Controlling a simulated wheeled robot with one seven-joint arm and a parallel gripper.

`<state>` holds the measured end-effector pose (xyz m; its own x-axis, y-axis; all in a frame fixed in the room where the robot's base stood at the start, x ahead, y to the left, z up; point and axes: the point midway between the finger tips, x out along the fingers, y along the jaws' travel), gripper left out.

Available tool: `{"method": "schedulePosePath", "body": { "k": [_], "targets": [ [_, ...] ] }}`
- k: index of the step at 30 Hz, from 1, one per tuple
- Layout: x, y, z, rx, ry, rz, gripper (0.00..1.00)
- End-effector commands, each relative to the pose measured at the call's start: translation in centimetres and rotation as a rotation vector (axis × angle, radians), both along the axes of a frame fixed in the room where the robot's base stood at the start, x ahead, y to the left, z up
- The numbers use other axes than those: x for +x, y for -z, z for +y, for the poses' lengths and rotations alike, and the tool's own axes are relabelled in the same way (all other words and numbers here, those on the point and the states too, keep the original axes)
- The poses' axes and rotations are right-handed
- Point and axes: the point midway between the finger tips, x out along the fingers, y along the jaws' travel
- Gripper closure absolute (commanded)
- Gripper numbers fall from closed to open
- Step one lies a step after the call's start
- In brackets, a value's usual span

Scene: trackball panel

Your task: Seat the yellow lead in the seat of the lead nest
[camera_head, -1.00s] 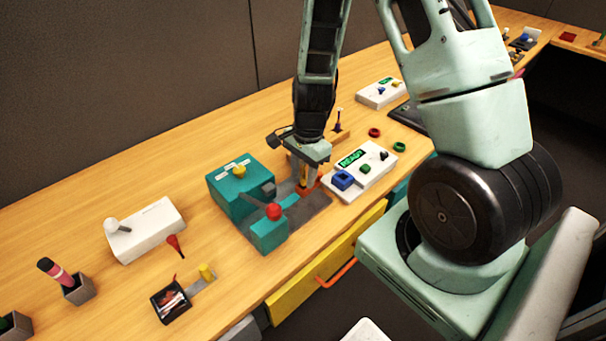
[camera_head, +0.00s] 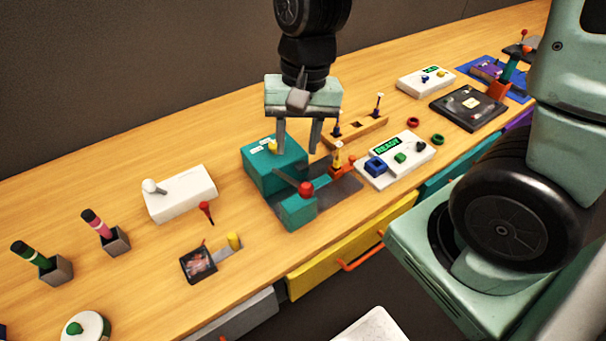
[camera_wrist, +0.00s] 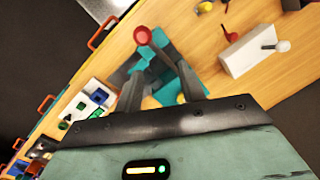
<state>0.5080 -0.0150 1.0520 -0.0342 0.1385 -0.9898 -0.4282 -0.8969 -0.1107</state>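A slim yellow lead (camera_head: 338,156) stands roughly upright at an orange holder (camera_head: 342,168) on the grey plate of the teal fixture, which looks like the lead nest. How deep its foot sits is too small to tell. My gripper (camera_head: 299,142) is raised over the teal fixture (camera_head: 272,172), fingers apart with nothing between them, to the left of the lead and clear of it. The wrist view shows the open fingers (camera_wrist: 160,82) with the fixture beyond; a yellow patch there cannot be told apart as lead or knob.
A red-balled lever (camera_head: 306,189) rises at the fixture's front. A wooden rack (camera_head: 362,130) holding two dark leads stands behind the plate. A white panel (camera_head: 405,165) reading READY lies to the right, a white switch box (camera_head: 185,194) to the left. Bare tabletop lies behind the fixture.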

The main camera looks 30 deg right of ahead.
Motion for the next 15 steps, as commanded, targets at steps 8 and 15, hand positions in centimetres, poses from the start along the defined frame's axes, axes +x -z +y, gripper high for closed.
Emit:
{"method": "schedulePosePath", "body": {
  "k": [8,15],
  "targets": [
    [-10.9,-3.1,7.6,-0.050,-1.012,-0.127,0.61],
    [-11.9,-3.2,7.9,-0.060,-1.115,-0.137,0.61]
  ]
}}
